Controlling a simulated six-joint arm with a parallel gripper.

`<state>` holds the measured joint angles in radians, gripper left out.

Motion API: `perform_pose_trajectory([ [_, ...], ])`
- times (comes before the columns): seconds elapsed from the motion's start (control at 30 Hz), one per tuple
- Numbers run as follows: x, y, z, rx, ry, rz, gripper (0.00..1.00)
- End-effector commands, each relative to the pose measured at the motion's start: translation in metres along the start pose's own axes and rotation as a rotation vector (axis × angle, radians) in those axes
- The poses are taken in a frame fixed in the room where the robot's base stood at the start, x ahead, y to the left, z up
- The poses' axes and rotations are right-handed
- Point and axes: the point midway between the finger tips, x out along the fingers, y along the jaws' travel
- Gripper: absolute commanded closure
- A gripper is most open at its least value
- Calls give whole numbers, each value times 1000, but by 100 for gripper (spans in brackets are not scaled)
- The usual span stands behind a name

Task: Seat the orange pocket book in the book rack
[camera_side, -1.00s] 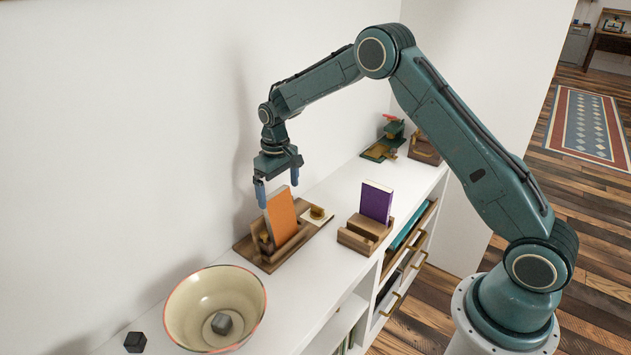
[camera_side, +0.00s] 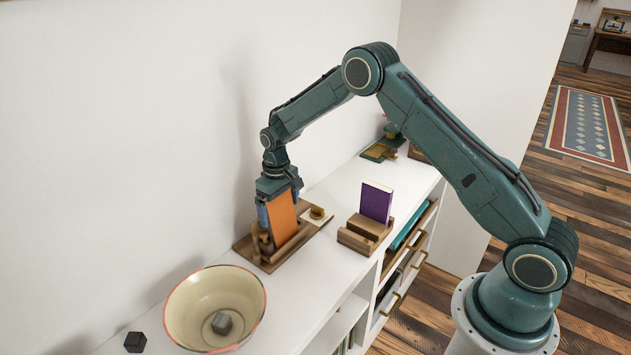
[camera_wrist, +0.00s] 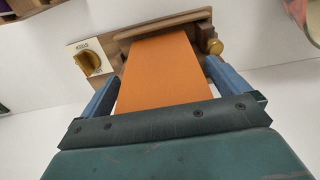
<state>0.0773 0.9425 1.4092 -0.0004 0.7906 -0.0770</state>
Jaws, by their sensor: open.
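The orange pocket book (camera_side: 281,220) stands tilted in a wooden holder (camera_side: 296,243) with brass knobs on the white shelf top. My gripper (camera_side: 281,208) is lowered over the book's upper part, its blue fingers open on either side. In the wrist view the orange book (camera_wrist: 168,72) lies between the two fingers of my gripper (camera_wrist: 166,88), with a gap visible at least on the left. A smaller wooden stand (camera_side: 366,233) to the right holds a purple book (camera_side: 376,202) upright. I cannot tell which wooden piece is the book rack.
A green and brass item (camera_side: 384,146) sits at the far end. The wall is close behind the holder.

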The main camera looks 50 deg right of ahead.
Motion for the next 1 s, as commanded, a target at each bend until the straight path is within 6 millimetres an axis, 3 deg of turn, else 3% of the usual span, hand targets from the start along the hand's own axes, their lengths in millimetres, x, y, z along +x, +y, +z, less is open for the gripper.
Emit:
perform_pose_trajectory([
  [0.43,0,0,0,0,1,0,0],
  [0.83,0,0,0,0,1,0,77],
  [1.0,-1,0,0,0,2,0,77],
])
